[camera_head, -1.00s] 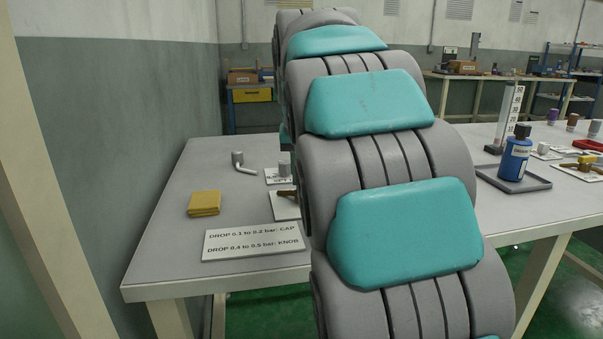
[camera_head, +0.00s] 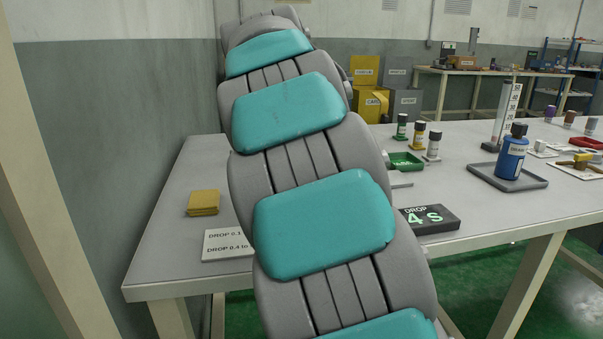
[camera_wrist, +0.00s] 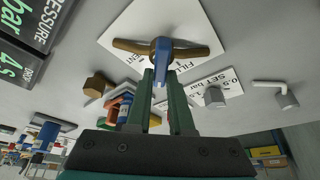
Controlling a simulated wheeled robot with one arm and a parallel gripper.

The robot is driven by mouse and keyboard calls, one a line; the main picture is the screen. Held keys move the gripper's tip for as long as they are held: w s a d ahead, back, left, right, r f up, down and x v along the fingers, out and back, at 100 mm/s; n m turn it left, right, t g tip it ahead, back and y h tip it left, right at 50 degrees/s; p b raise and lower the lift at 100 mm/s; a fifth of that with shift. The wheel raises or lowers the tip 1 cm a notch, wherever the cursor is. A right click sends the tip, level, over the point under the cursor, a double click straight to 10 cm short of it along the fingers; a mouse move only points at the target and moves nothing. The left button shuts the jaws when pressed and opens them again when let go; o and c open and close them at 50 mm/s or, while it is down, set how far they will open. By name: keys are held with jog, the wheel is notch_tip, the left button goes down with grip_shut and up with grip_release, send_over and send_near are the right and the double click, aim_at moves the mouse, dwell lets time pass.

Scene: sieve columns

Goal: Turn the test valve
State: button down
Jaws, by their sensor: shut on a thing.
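The test valve shows in the wrist view as a brown crossbar body (camera_wrist: 190,52) with a blue lever (camera_wrist: 161,48), on a white plate (camera_wrist: 205,32) partly lettered FILL and VENT. My gripper (camera_wrist: 163,76) has its dark green fingers on either side of the blue lever and is shut on it. The lever points from the body toward my gripper, roughly square to the crossbar. In the head view my arm hides both the valve and my gripper.
A grey knob (camera_wrist: 214,97) and a grey bent pipe (camera_wrist: 284,96) stand beside the valve. A black display box (camera_head: 430,219) reads DROP 4 s.

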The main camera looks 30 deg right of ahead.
dwell(0.4)
jog(key=c, duration=0.8)
grip_release()
jog(key=shift+r, duration=0.15)
jog(key=shift+v, duration=3.75)
